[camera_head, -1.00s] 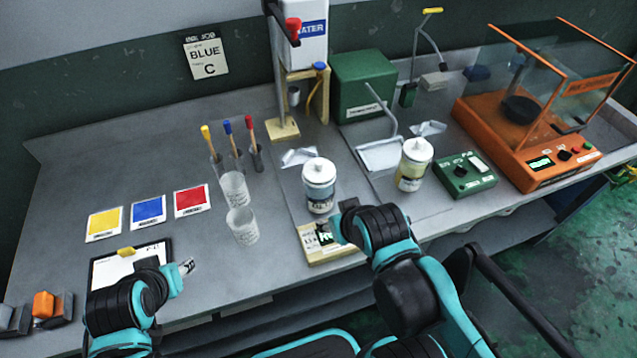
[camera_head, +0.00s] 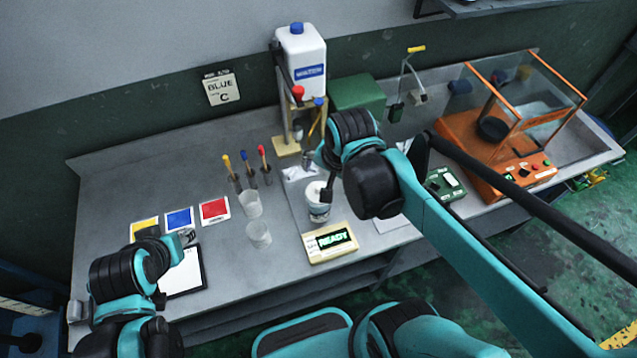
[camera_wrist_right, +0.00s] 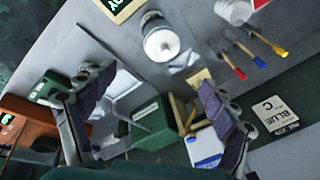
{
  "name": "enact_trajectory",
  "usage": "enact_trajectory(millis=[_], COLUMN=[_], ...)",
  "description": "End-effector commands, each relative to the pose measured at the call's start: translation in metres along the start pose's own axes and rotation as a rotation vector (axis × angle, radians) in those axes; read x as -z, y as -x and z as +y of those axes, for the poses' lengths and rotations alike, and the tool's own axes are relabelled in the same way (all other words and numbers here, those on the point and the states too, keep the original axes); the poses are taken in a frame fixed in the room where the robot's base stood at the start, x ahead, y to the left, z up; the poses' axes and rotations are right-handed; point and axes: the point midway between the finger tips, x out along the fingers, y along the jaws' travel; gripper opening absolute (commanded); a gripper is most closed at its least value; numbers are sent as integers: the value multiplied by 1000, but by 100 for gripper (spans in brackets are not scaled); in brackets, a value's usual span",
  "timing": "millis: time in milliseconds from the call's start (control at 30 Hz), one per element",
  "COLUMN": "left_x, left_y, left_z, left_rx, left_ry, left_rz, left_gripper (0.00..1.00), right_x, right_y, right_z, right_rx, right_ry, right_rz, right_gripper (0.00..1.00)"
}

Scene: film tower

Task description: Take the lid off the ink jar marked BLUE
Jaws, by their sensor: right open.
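A jar with a white lid (camera_head: 316,189) stands upright on the bench behind the READY display; its label is too small to read. In the right wrist view the white lid (camera_wrist_right: 161,44) shows from above, beyond the fingertips. My right gripper (camera_head: 316,175) is open beside and above this jar, with nothing between its fingers; both fingers also show spread in the wrist view (camera_wrist_right: 150,88). A second white-lidded jar seen earlier is hidden behind my right arm. My left gripper (camera_head: 187,237) hovers near the clipboard (camera_head: 184,274); its jaws are too small to judge.
A READY display (camera_head: 331,242) lies in front of the jar. Clear cups (camera_head: 258,234) and brushes (camera_head: 247,170) stand to its left. A white container (camera_head: 303,62) on a stand is behind. An orange balance (camera_head: 480,150) stands right. A wall card (camera_head: 221,88) reads BLUE C.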

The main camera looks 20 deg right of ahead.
Motion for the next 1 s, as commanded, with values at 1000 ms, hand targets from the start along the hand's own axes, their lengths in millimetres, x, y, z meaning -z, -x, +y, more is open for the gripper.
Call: enact_trajectory(millis=[1000], left_x=[-14], left_y=[-19], left_z=[0], left_rx=[0], left_ry=[0], left_rz=[0], left_gripper=[40], right_x=[6], right_y=[-125], right_z=[-15], right_rx=[-321], right_ry=[-911], right_rz=[-84], right_gripper=[86])
